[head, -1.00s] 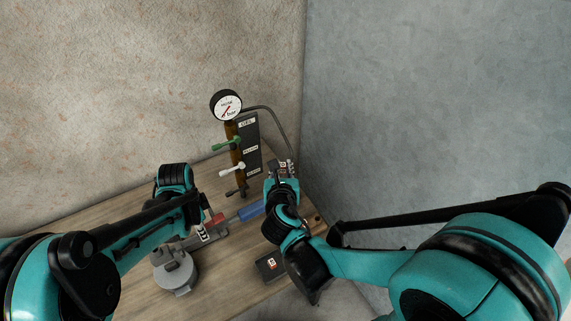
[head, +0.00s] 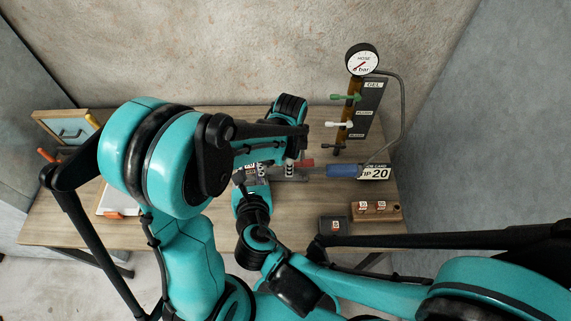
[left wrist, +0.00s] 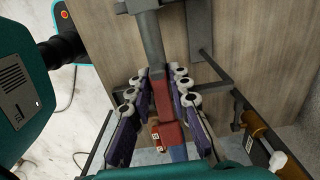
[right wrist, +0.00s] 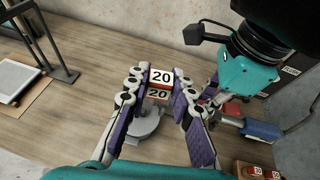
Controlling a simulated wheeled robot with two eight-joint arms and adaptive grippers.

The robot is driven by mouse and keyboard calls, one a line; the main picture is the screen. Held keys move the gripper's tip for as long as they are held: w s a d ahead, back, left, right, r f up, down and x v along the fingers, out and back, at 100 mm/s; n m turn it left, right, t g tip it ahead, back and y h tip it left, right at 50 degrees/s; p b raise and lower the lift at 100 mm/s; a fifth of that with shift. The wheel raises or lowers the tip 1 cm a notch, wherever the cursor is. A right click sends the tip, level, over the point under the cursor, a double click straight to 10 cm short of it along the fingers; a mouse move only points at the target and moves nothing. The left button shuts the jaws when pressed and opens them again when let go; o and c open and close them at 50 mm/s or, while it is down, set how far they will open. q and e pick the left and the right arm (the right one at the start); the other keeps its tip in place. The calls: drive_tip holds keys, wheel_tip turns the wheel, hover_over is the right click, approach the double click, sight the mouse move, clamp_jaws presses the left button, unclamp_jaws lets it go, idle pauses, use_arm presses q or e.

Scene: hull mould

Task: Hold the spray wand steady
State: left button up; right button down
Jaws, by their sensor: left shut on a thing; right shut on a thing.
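The spray wand lies along the bench, with a grey tube, a red body and a blue handle (head: 342,170). My left gripper (head: 290,164) is shut on the wand. In the left wrist view, the left gripper's purple fingers (left wrist: 156,88) stand on both sides of the wand's red body (left wrist: 168,125). My right gripper (head: 249,172) is left of the left one, near the wand's tube end. In the right wrist view, the right gripper (right wrist: 160,88) is shut on a small red-and-white block marked 20 (right wrist: 160,76), above a grey pot (right wrist: 143,127).
A job card reading TIP 20 (head: 376,172) lies by the handle. A wooden rack (head: 386,213) with two small blocks and a dark tray (head: 334,226) are at the front right. A pressure gauge (head: 362,60) and levers stand behind. A white board (head: 112,200) lies at the left.

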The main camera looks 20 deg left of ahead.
drive_tip(key=w+a+r+m+h, duration=0.1)
drive_tip(key=w+a+h, duration=0.1)
drive_tip(key=w+a, duration=0.3)
drive_tip(key=shift+w+m+t, duration=0.3)
drive_tip(key=shift+w+m, duration=0.1)
drive_tip(key=shift+w, duration=0.1)
drive_tip(key=shift+f, duration=2.8)
drive_tip(key=shift+a+f, duration=0.1)
drive_tip(key=shift+f, duration=1.5)
drive_tip(key=c, duration=1.2)
unclamp_jaws()
